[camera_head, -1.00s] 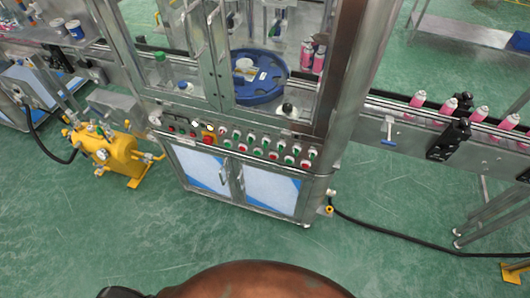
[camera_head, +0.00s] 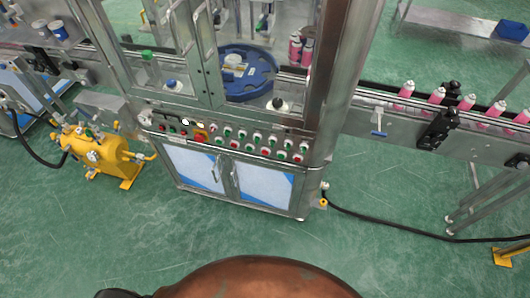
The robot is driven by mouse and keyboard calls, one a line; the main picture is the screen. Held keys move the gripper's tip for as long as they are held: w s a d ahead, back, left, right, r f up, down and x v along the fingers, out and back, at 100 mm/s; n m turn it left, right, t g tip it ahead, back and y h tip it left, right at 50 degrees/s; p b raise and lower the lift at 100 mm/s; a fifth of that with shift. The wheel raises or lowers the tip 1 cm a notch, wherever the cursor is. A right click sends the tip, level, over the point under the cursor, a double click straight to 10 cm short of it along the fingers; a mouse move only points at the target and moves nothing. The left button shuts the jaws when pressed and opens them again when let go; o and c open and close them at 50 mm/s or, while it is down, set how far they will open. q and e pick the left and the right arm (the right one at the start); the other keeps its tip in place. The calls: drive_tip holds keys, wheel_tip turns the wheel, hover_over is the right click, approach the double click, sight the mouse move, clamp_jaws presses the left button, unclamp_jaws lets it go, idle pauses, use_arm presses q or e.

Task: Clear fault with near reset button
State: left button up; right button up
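The crimping machine's control panel (camera_head: 232,139) runs along the machine's front, above two cabinet doors. It carries several green and red round buttons (camera_head: 266,146) in rows at the middle and right, and a red knob on a yellow plate (camera_head: 200,134) to their left. Small indicators and white gauges sit at the panel's left end. The labels are too small to read, so I cannot tell which button is the near reset button. Neither of my grippers shows in this view.
A blue round turntable (camera_head: 246,72) sits behind the glass. Pink cans (camera_head: 437,95) stand on the conveyor at right. A yellow pump unit (camera_head: 97,152) is on the floor at left. A black cable (camera_head: 400,230) runs along the floor at right. The green floor in front is free.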

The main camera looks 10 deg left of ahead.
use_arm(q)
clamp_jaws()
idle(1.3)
